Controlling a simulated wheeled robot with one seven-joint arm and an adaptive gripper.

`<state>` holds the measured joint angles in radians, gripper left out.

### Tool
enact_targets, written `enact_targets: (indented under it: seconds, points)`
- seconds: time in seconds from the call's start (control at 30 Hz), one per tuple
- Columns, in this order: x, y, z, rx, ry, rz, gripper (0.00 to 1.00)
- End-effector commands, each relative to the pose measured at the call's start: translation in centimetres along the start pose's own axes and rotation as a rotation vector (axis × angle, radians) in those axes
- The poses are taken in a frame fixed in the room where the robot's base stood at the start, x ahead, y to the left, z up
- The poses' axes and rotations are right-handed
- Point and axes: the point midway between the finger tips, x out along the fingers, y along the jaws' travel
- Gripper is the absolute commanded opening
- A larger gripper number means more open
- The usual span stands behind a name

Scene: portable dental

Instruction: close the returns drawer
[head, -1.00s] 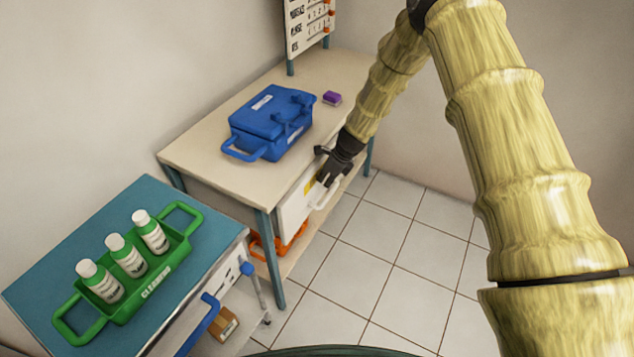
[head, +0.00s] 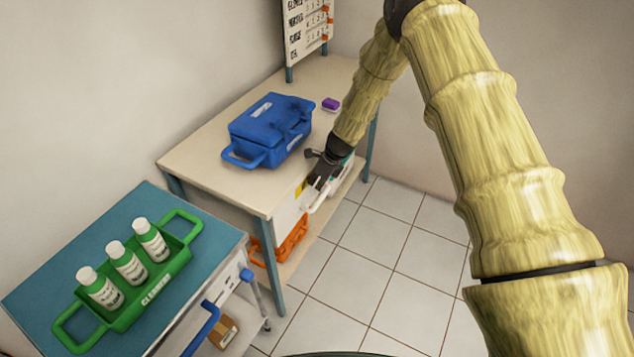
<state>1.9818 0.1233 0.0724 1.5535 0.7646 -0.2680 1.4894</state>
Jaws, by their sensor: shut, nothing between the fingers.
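The returns drawer (head: 287,216) is the white front with a yellow label and a white handle, under the right part of the beige-topped table in the head view. Its front sits close to the table's front edge; I cannot tell whether a small gap remains. My gripper (head: 312,190) is shut and empty, with its dark fingers at the drawer front beside the handle. The gripper and wrist hide the far part of the drawer front, and I cannot tell whether the fingertips touch it.
A blue case (head: 268,128) and a purple block (head: 330,104) rest on the table (head: 205,170). An orange crate (head: 290,240) is below the drawer. A teal-topped cart (head: 60,255) with a green bottle carrier (head: 125,315) stands at left. Tiled floor at right is clear.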

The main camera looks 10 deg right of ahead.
Motion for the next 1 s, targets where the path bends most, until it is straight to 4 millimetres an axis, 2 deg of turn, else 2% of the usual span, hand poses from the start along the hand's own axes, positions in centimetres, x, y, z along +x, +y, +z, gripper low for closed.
enact_targets:
  seconds: [0.03, 0.13, 0.33, 0.63, 1.0]
  points:
    - [-0.2, 0.0, 0.3, -0.001, -0.005, 0.001, 0.00]
    - [-0.6, -0.1, -0.6, 0.000, -0.005, 0.002, 0.00]
    - [-1.9, -0.8, -3.4, 0.005, -0.004, -0.001, 0.00]
    - [-5.4, -0.3, -2.5, -0.009, -0.002, 0.002, 0.00]
    - [-9.9, -0.4, -2.7, -0.007, -0.001, 0.002, 0.00]
